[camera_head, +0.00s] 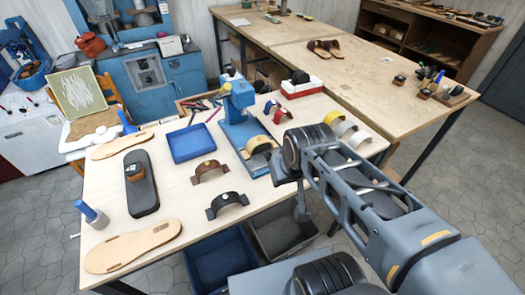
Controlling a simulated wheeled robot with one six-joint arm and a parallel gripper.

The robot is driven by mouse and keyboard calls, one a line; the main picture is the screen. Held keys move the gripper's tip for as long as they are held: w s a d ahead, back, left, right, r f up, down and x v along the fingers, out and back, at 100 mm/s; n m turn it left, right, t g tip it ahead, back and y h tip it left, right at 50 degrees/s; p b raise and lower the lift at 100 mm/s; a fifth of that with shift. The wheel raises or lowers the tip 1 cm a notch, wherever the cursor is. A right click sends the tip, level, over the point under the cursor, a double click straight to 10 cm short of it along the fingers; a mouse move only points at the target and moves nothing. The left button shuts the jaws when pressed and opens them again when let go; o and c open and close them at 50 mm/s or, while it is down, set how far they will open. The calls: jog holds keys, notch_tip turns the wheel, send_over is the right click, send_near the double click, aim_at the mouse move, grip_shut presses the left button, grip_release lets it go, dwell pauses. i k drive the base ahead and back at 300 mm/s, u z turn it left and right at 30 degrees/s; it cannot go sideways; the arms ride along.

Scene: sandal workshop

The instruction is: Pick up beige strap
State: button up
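A beige, tan-toned arched strap (259,145) stands on the wooden table (285,185) at the foot of the blue press (238,112), just left of my arm's wrist. Paler straps stand right of my arm: a cream one (345,127) and a whitish one (360,138), beside a yellow one (333,117). My gripper (303,210) seems to hang below the wrist, near the table's front edge. It is small and dark, and I cannot tell whether its fingers are open. I see nothing held in it.
Brown (210,170) and black (228,202) straps lie left of my arm; red (279,114) and blue (270,106) ones lie behind it. A blue tray (191,144), a dark sandal form (141,188) and tan soles (132,246) occupy the left. Bins (220,262) stand below the front edge.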

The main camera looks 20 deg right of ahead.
aim_at(253, 143)
jog(key=z, duration=1.1)
jog(key=k, duration=0.6)
jog(key=u, duration=1.15)
jog(key=i, duration=0.5)
